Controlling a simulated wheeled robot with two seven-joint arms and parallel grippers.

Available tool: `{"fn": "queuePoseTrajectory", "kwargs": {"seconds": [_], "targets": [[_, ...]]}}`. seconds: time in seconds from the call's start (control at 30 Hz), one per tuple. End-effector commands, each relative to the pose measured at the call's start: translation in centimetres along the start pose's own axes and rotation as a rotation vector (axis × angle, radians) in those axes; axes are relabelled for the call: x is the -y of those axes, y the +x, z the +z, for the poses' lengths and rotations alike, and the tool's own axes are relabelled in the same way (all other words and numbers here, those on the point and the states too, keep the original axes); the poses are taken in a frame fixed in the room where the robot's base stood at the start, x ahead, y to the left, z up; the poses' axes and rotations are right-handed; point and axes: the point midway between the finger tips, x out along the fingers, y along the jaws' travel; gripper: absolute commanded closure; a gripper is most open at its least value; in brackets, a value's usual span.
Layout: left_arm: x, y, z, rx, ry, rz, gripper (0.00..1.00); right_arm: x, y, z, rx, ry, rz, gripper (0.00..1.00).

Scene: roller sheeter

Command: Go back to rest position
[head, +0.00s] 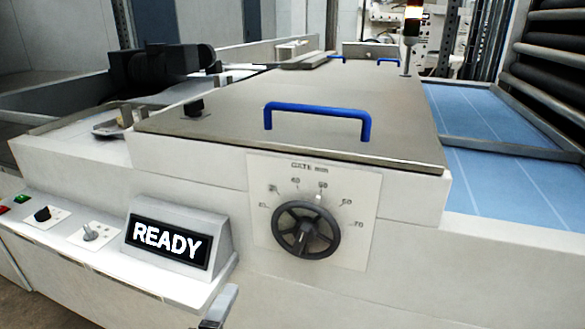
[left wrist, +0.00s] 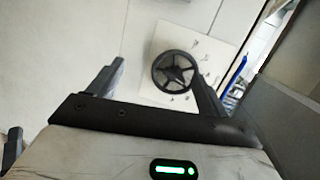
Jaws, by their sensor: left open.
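My left gripper (left wrist: 157,72) is open and empty in the left wrist view, with its two dark fingers spread apart. The black gate handwheel (left wrist: 172,72) shows beyond the fingertips, apart from them as far as I can tell. In the head view the handwheel (head: 305,230) sits on a white dial plate (head: 360,187) marked "GATE mm" on the machine's front. A small grey piece (head: 218,306) at the bottom edge of the head view may be part of my gripper; I cannot tell. My right gripper is not in clear view.
A display (head: 168,242) reading "READY" stands on the control ledge, beside knobs (head: 90,232). A grey cover (head: 290,115) with a blue handle (head: 318,108) lies on top. A blue belt (head: 490,115) runs at right. A signal lamp (head: 413,20) stands behind.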

Motion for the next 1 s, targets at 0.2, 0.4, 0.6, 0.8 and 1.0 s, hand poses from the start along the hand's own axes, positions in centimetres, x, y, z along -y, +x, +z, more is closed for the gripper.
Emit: {"fn": "queuePoseTrajectory", "kwargs": {"seconds": [0.2, 0.4, 0.6, 0.8, 1.0], "targets": [[-7.4, -1.8, 6.9, 0.333, -0.606, 0.371, 0.22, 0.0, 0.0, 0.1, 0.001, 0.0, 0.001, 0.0], [-12.3, -5.4, 9.2, 0.569, -0.965, 0.585, 0.22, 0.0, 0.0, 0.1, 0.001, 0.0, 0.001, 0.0], [-15.7, -9.6, 9.9, 0.783, -1.247, 0.755, 0.22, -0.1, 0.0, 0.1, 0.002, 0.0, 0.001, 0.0], [-17.6, -9.5, 9.6, 0.789, -1.346, 0.767, 0.22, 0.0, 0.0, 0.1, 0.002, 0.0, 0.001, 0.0], [-19.0, -7.2, 8.8, 0.68, -1.374, 0.699, 0.22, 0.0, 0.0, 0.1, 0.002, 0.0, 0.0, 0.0]]}}
